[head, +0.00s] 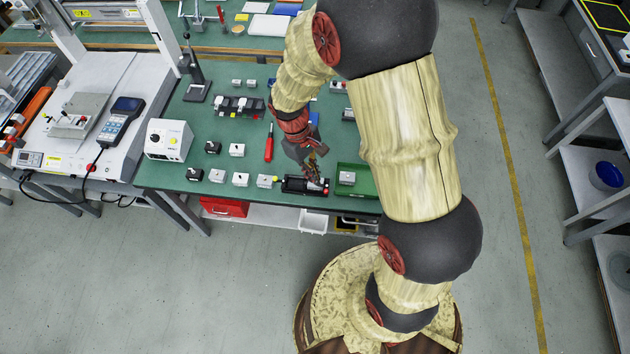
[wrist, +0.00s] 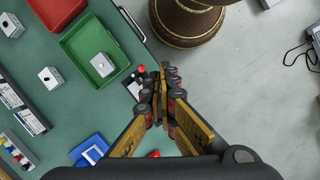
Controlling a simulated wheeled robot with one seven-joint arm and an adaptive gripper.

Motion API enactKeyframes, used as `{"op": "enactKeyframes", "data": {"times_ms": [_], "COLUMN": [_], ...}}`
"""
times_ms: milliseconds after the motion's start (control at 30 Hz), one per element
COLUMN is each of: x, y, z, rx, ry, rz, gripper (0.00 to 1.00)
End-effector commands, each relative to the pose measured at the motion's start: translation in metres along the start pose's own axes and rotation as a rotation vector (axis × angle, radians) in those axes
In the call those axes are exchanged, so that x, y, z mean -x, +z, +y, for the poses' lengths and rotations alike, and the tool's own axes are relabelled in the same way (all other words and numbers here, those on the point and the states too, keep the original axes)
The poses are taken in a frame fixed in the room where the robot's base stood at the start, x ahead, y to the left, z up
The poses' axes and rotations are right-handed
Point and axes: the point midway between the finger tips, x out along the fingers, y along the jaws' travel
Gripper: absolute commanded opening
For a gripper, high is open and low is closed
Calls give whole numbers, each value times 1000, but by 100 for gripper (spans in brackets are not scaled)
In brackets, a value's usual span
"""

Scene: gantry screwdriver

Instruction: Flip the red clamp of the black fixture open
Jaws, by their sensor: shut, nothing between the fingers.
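The black fixture (head: 296,185) lies at the front edge of the green table, just left of a green tray. Its red clamp (head: 326,190) shows as a small red spot at the fixture's right end; whether it is open or closed is too small to tell. In the wrist view the black fixture (wrist: 131,84) and its red clamp (wrist: 142,68) are partly hidden behind my fingers. My gripper (head: 314,172) is shut and empty, pointing down over the fixture. In the wrist view my gripper (wrist: 164,70) has its fingertips together just right of the red clamp; contact cannot be told.
The green tray (wrist: 70,42) holds a pale block (wrist: 103,64). A red screwdriver (head: 269,146) lies left of my gripper. Small pale blocks (head: 240,179) and a white control box (head: 168,140) stand farther left.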

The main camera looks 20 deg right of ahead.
Motion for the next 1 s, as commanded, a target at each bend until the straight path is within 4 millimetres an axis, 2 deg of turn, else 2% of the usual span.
{"op": "enactKeyframes", "data": {"times_ms": [33,133,200,267,400,767,867,1000], "x": [-13,-32,-29,-22,-22,-23,-29,-48], "y": [-8,-28,-50,-60,-61,-61,-61,-61], "z": [2,11,23,29,30,30,30,31], "rx": [38,129,209,261,320,326,326,326], "ry": [1,17,47,67,73,73,72,71], "rz": [-18,-23,12,36,41,41,40,38], "gripper": [0,0,0,0,0,0,0,0]}}
